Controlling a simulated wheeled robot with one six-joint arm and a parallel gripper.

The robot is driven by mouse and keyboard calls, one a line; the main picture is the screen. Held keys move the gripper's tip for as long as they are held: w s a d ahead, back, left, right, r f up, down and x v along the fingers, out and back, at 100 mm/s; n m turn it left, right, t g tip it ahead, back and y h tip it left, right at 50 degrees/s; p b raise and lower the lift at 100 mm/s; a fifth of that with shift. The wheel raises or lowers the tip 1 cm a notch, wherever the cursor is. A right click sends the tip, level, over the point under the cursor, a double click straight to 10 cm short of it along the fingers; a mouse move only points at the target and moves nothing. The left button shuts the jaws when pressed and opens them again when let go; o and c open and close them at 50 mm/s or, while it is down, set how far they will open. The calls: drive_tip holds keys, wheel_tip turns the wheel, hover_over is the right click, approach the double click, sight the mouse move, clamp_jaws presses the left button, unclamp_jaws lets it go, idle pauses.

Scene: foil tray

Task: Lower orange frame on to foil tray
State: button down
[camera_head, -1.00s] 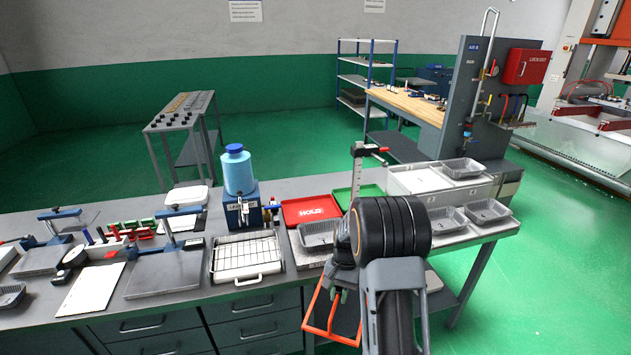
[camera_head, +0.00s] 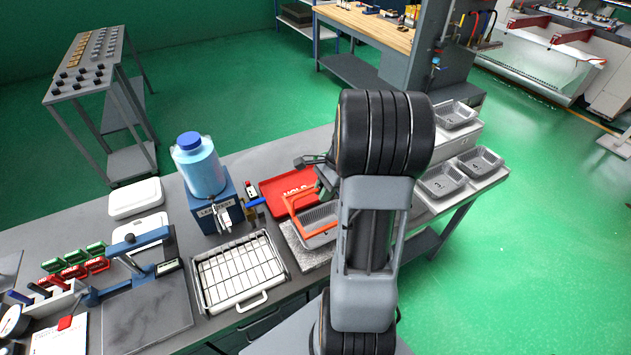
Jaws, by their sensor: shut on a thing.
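The orange frame (camera_head: 296,207) is in the head view, just left of my arm. Its visible part is a thin orange bar outline, over the near side of the foil tray. The foil tray (camera_head: 318,222) is a silver ribbed tray on a grey slab, in front of the red HOLD tray. My gripper (camera_head: 326,184) is largely hidden behind my arm; it is shut on the orange frame. The right part of the frame and tray is hidden by my arm. I cannot tell whether frame and tray touch.
A red HOLD tray (camera_head: 287,188) lies behind the foil tray. A blue bottle on a leak tester (camera_head: 201,170) and a wire rack in a tray (camera_head: 240,272) stand to the left. More foil trays (camera_head: 442,181) sit to the right. Green floor is open beyond.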

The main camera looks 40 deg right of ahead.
wheel_tip(320, 180, down, 8)
drive_tip(key=b, duration=0.6)
drive_tip(key=b, duration=0.4)
hover_over(322, 220)
drive_tip(key=s+a, duration=0.3)
drive_tip(key=shift+s+d+f, duration=0.1)
drive_tip(key=shift+f, duration=1.4)
drive_tip(key=shift+s+f, duration=0.1)
drive_tip(key=shift+f, duration=1.4)
idle(1.8)
drive_tip(key=c, duration=1)
unclamp_jaws()
drive_tip(key=shift+o, duration=0.2)
drive_tip(key=shift+r, duration=0.15)
drive_tip(key=v, duration=1.3)
drive_tip(key=shift+d+r, duration=0.15)
drive_tip(key=shift+r, duration=0.15)
